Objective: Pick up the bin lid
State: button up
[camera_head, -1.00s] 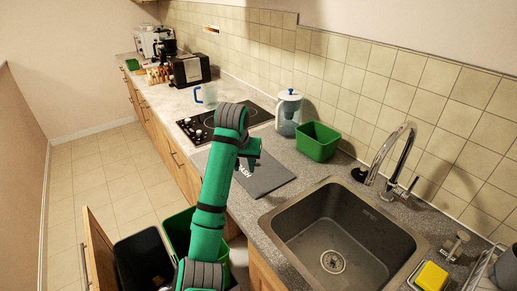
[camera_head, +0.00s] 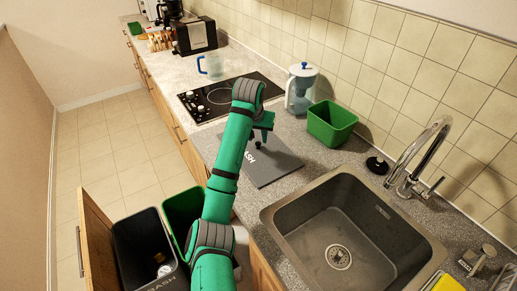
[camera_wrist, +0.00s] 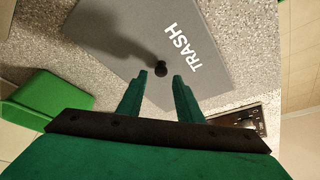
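The bin lid (camera_head: 275,168) is a flat dark grey panel marked TRASH, lying on the counter between the hob and the sink. It also shows in the wrist view (camera_wrist: 215,50), with a small black knob (camera_wrist: 160,68) standing up from it. My gripper (camera_wrist: 160,75) is open and empty above the lid. In the wrist view its two green fingers point toward the knob, which appears between the fingertips. I cannot tell how far above the knob they are. In the head view my gripper (camera_head: 262,138) partly covers the lid.
A green tub (camera_head: 331,125) and a water filter jug (camera_head: 301,90) stand behind the lid. The sink (camera_head: 345,225) is to the right, the hob (camera_head: 215,100) to the left. Below, an open drawer holds a black bin (camera_head: 140,235) and a green bin (camera_head: 178,215).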

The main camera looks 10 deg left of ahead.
aim_at(258, 143)
jog(key=shift+x, duration=2.35)
jog(key=shift+s+a, duration=0.1)
grip_shut()
jog(key=shift+r, duration=0.1)
